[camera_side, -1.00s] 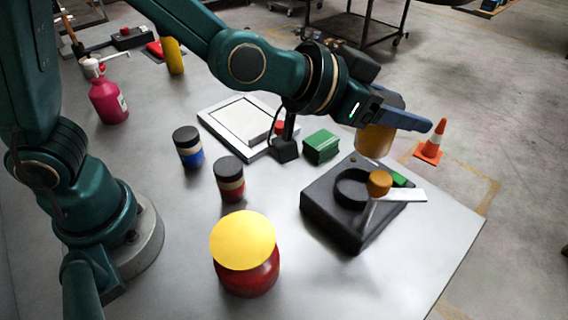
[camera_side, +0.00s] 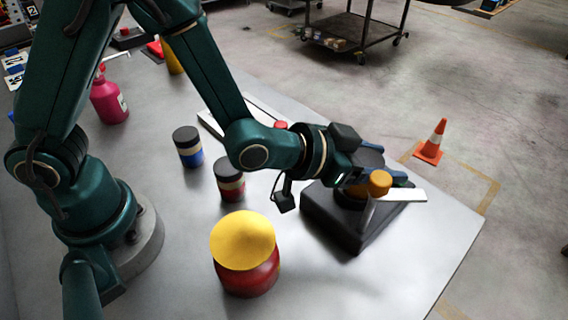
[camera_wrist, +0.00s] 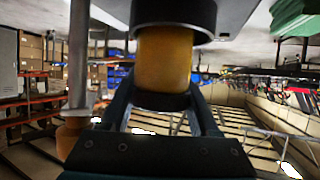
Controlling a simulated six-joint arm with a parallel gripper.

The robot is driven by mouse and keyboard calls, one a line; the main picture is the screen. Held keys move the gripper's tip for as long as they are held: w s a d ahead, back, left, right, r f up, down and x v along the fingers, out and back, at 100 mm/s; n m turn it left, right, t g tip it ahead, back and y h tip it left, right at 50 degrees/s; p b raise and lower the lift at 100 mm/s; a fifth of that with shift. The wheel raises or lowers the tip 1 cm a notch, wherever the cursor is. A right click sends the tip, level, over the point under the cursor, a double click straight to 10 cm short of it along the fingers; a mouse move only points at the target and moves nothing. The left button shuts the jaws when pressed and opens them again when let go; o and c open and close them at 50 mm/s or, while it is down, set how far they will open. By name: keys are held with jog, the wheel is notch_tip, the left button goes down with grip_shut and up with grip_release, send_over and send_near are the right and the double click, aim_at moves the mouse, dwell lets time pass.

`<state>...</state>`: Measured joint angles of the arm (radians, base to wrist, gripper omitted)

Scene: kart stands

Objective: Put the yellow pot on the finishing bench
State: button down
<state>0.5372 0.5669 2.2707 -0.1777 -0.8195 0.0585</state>
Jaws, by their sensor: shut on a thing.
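My gripper (camera_side: 383,172) is low over the black stand (camera_side: 342,222) on the right of the bench. Its blue fingers are shut on an amber-yellow pot (camera_wrist: 165,62), seen clearly in the wrist view with a dark band at the fingers. The pot's far end meets the stand's black ring (camera_wrist: 175,14). I cannot tell whether it rests in the ring. In the side view the arm and stand mostly hide the pot. Beside it on the stand is a grey post with an orange knob (camera_side: 380,182), also in the wrist view (camera_wrist: 72,136).
A red jar with a yellow lid (camera_side: 244,240) stands at the front. Dark-lidded pots with blue (camera_side: 190,155) and red (camera_side: 230,185) bodies stand left of the gripper. A pink bottle (camera_side: 108,100) and a yellow cylinder (camera_side: 173,58) are farther back.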

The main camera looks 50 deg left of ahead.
aim_at(363, 161)
jog(key=shift+f, duration=0.15)
jog(key=shift+c, duration=0.6)
grip_release()
jog(key=shift+v, duration=2)
jog(key=shift+s, duration=0.25)
jog(key=shift+c, duration=0.5)
jog(key=shift+o, duration=0.9)
jog(key=shift+s+r, duration=0.2)
jog(key=shift+r, duration=0.05)
